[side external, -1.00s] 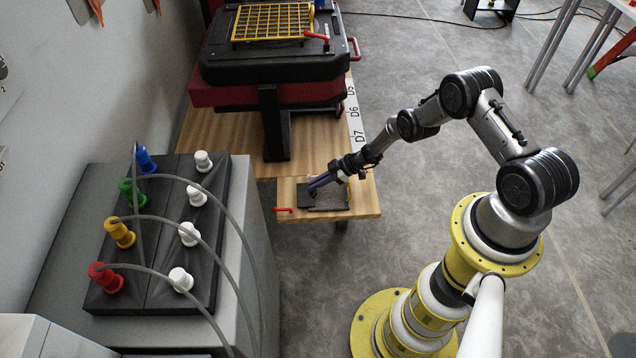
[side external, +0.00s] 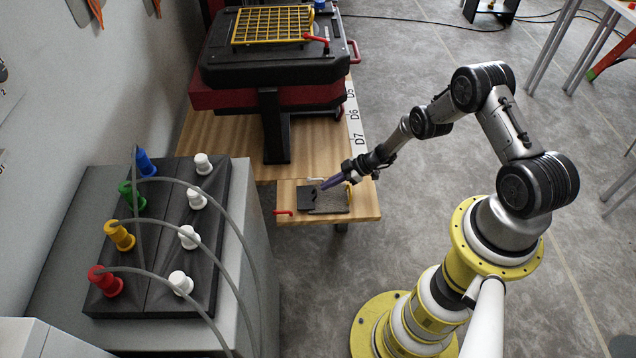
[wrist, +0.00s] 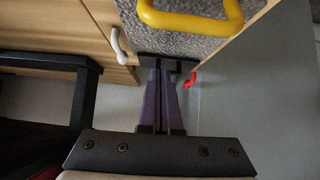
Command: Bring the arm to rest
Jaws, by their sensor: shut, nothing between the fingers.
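My gripper (side external: 326,185) is in the side view, above the small wooden shelf at the front of the bench. Its long purple fingers are closed together and hold nothing. In the wrist view the shut fingers (wrist: 164,100) point toward a black piece (wrist: 168,61) at the end of the grey textured pad (wrist: 180,42). Whether the tips touch it I cannot tell. The arm is bent and reaches in from the right.
A yellow handle (wrist: 191,22) rises over the pad. A red lever (side external: 284,212) and a white lever (side external: 315,180) flank the shelf (side external: 366,205). A black machine with a yellow grid (side external: 272,22) stands behind. Open floor lies right.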

